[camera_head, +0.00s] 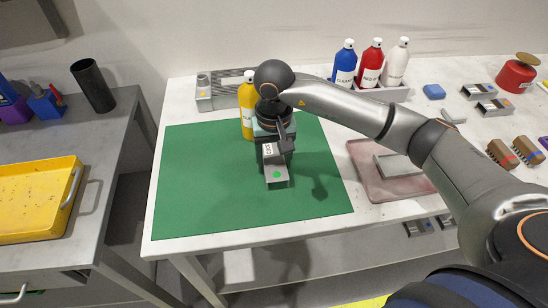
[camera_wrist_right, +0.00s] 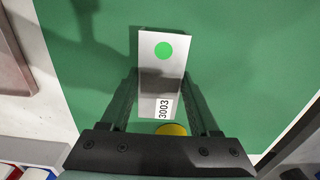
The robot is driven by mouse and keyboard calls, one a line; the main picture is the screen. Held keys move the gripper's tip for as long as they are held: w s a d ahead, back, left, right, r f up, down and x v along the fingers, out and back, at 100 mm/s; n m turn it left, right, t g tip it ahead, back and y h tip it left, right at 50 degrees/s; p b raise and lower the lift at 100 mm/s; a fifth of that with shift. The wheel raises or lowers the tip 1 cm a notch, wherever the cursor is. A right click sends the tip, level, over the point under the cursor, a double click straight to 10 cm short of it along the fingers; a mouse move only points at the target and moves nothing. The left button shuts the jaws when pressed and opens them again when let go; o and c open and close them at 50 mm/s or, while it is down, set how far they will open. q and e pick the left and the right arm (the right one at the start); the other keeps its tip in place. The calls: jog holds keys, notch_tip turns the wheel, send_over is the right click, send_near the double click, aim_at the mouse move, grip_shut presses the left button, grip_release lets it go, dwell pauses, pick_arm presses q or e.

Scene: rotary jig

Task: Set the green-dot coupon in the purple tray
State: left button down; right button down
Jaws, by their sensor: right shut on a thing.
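The green-dot coupon (camera_head: 276,174) is a flat silver plate with a green dot at one end and a label at the other. In the right wrist view the coupon (camera_wrist_right: 161,80) shows its label, 3003. My right gripper (camera_head: 274,152) is shut on the coupon's label end, over the green mat; the gap beneath it is hard to judge. A pinkish-mauve tray (camera_head: 362,162), the nearest match to the purple tray, lies right of the mat with a grey block (camera_head: 396,166) in it. My left gripper is not in view.
The green mat (camera_head: 190,200) is otherwise largely bare. A yellow bottle (camera_head: 247,100) stands close behind my right gripper. Blue, red and white bottles (camera_head: 371,65) stand in a rack at the back. A yellow tray (camera_head: 35,190) is on the left bench. My right arm passes above the mauve tray.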

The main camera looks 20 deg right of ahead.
jog(key=shift+f, duration=0.2)
jog(key=shift+c, duration=0.6)
grip_release()
